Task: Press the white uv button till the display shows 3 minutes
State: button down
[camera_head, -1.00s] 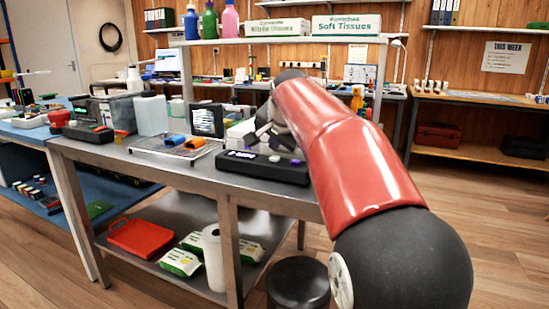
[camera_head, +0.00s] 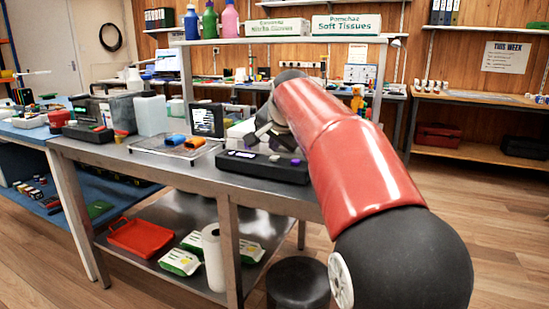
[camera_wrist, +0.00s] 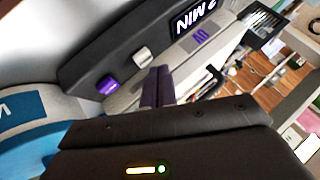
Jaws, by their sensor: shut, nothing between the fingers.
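The black UV device (camera_head: 265,168) lies on the steel table, near its right end. In the wrist view its lit display (camera_wrist: 194,20) appears upside down and seems to read 2 MIN, with the digit near the top edge. A UV label (camera_wrist: 200,37) is beside it. The white button (camera_wrist: 142,56) and a purple button (camera_wrist: 108,85) are on the same face. My gripper (camera_wrist: 159,72) is shut and empty, its fingertips close to the white button; I see no clear contact. In the head view my gripper (camera_head: 266,130) is above the device, partly hidden by my arm.
A wire rack (camera_head: 160,149) with blue and orange items is left of the device. The steel table's front edge (camera_head: 190,182) is close by. A black stool (camera_head: 298,285) stands below.

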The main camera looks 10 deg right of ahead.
aim_at(275, 158)
jog(key=shift+f, duration=0.35)
jog(key=shift+f+b, duration=0.5)
dwell(0.7)
jog(key=shift+r+p, duration=0.9)
jog(key=shift+r, duration=0.05)
jog(key=shift+r+p, duration=2)
jog(key=shift+r, duration=0.45)
